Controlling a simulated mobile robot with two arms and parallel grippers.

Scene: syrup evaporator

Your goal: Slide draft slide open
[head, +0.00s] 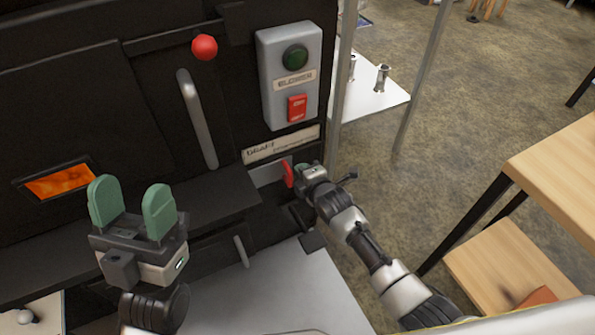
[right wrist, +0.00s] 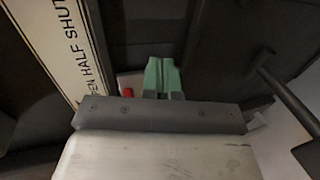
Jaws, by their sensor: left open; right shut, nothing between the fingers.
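The draft slide shows in the head view as a red handle (head: 288,174) at the end of a grey metal strip (head: 268,174), low on the black evaporator front. A label plate (head: 282,145) reading "Draft" sits just above it. My right gripper (head: 299,171) is right beside the red handle, at its right. In the right wrist view its green fingers (right wrist: 161,76) are shut together with nothing between them. A little red (right wrist: 184,99) shows beside them; contact cannot be told. My left gripper (head: 132,205) is open and empty, in front of the firebox at left.
A grey blower box (head: 290,75) with green and red buttons is mounted above the label. A red ball knob (head: 204,47) and a door handle (head: 198,120) stick out to the left. A wooden table (head: 560,165) stands at right. Open floor lies between.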

